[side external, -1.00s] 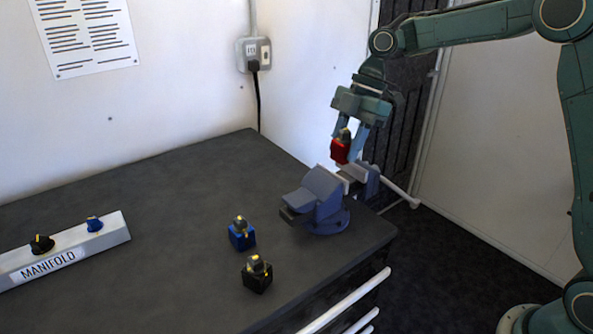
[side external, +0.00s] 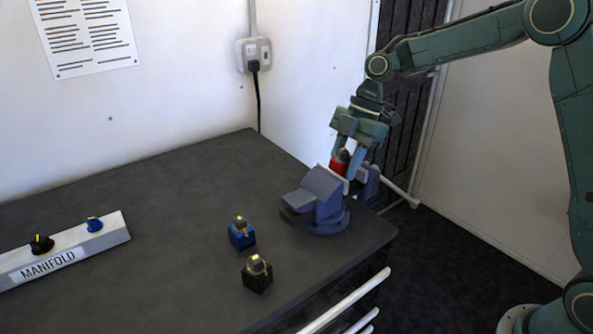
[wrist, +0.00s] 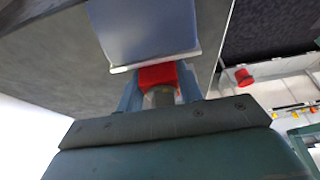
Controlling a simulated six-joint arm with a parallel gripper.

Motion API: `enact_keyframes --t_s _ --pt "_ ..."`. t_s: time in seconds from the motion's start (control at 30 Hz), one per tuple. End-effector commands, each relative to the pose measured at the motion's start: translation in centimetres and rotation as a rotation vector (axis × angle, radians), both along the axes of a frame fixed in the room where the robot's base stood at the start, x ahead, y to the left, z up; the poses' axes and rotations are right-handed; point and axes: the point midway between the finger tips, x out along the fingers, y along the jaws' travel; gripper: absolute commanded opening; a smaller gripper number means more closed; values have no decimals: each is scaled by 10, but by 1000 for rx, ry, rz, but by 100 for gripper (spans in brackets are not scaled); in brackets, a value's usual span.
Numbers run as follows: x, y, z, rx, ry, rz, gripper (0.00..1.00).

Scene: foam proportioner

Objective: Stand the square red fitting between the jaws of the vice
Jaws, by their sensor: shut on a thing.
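The square red fitting (side external: 340,161) is held upright between the fingers of my gripper (side external: 347,163), which is shut on it. The blue vice (side external: 320,195) stands at the table's right corner, and the fitting is low at its jaws, its lower part hidden behind the near jaw. In the wrist view the red fitting (wrist: 158,75) sits between the fingertips of my gripper (wrist: 160,88), right beside the pale jaw edge of the vice (wrist: 150,35). I cannot tell whether the fitting touches the vice.
A blue fitting (side external: 241,234) and a black fitting (side external: 257,274) stand on the dark table (side external: 160,200) left of the vice. A manifold block (side external: 65,250) lies at far left. The wrist view shows a red object (wrist: 243,77) beyond the table.

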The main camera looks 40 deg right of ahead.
Motion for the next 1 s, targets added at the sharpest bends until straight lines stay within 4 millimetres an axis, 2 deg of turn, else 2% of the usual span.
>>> enact_keyframes --t_s 0.47,0.5,0.6,1.0 --pt "0 0 0 0 -1 1 6" --pt "0 0 0 0 -1 1 44" --pt "0 0 0 0 -1 1 62" --pt "0 0 2 1 0 0 62"
